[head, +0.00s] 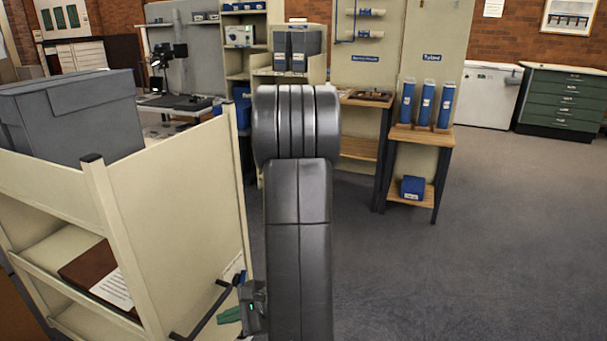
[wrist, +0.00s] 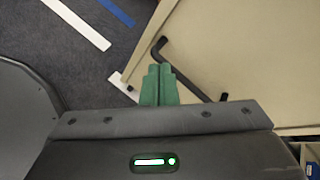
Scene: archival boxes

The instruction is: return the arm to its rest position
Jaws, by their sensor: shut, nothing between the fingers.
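My gripper (wrist: 158,85) shows in the wrist view with its green fingers together and nothing between them. In the head view, the gripper (head: 230,315) is low, just left of my dark arm, and partly hidden by it. It is beside the cream cart's end panel and its black handle (head: 205,312). In the wrist view, the black handle (wrist: 185,75) passes close to the fingertips. I cannot tell whether they touch.
The cream cart (head: 175,210) stands at the left, with a grey box (head: 70,115) on top and a brown folder (head: 95,275) on a lower shelf. A wooden stand (head: 425,138) holds blue tubes. Floor (head: 450,260) at the right is clear. Floor stripes (wrist: 75,20) show in the wrist view.

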